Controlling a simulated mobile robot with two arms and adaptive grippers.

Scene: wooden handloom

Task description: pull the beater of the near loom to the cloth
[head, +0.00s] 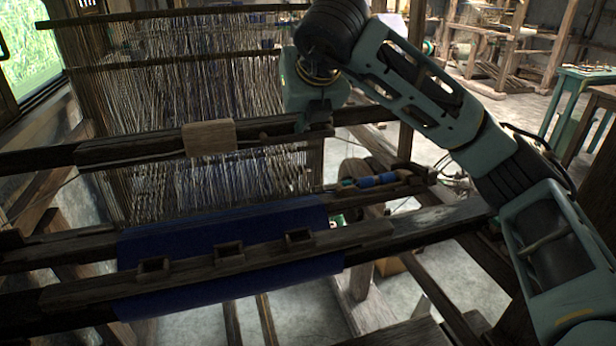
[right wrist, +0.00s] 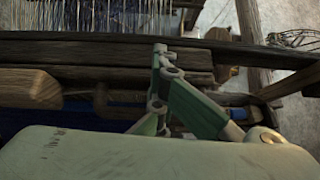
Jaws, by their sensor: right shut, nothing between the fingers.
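The near loom's beater (head: 150,148) is a dark wooden bar across the warp threads, with a pale wooden block (head: 208,137) on it. The pale block also shows at the left edge of the right wrist view (right wrist: 30,88). The blue cloth (head: 195,235) lies nearer to me, apart from the beater, with threads between them. My right gripper (head: 301,126) is shut and empty at the beater's right part, right of the pale block. In the right wrist view its green fingers (right wrist: 160,55) overlap a dark wooden bar; contact cannot be told. My left gripper is out of view.
A dark slotted beam (head: 220,262) crosses over the cloth. A blue-wound shuttle or spool (head: 377,180) lies right of the threads. Loom posts and rails surround my right arm. A green table (head: 580,80) stands far right, with open floor before it.

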